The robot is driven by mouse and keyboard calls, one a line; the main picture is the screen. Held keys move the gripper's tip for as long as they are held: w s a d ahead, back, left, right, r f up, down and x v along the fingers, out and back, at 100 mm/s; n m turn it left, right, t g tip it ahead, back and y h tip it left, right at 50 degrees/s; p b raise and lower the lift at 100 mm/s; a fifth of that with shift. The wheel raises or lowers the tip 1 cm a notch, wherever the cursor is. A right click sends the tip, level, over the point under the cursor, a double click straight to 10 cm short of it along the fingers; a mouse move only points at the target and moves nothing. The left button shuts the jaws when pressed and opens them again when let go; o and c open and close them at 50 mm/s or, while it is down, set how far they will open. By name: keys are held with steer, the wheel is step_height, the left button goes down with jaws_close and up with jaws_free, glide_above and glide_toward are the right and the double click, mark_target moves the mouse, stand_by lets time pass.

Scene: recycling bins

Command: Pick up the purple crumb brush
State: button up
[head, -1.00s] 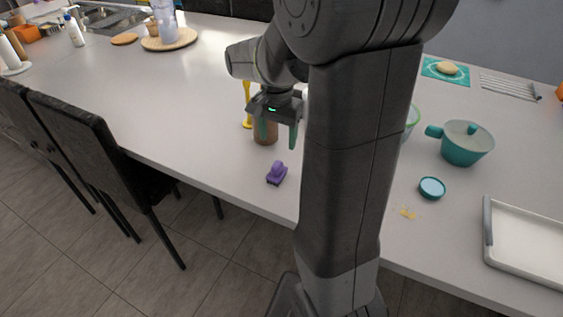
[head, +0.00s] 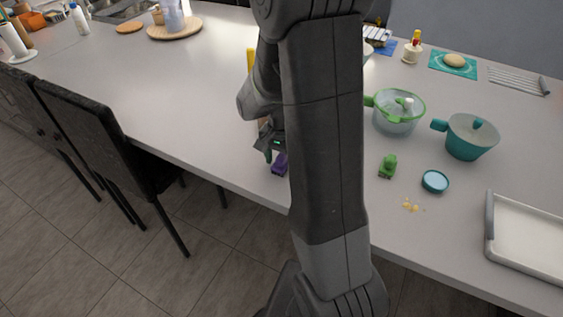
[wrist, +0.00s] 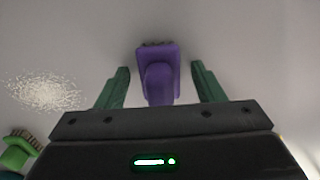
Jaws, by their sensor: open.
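The purple crumb brush (head: 280,164) lies on the white counter near its front edge, partly hidden by my arm in the head view. In the wrist view the purple brush (wrist: 158,75) sits between my two green fingers, with a gap on each side. My gripper (wrist: 160,88) is open and holds nothing. In the head view my gripper (head: 272,153) is low, right at the brush, and one finger is mostly hidden.
Black chairs (head: 85,130) stand at the left.

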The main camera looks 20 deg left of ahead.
steer(key=shift+c, duration=0.4)
steer(key=c, duration=1)
steer(key=shift+r, duration=0.1)
step_height(320, 180, up, 10)
steer(key=shift+f, duration=0.1)
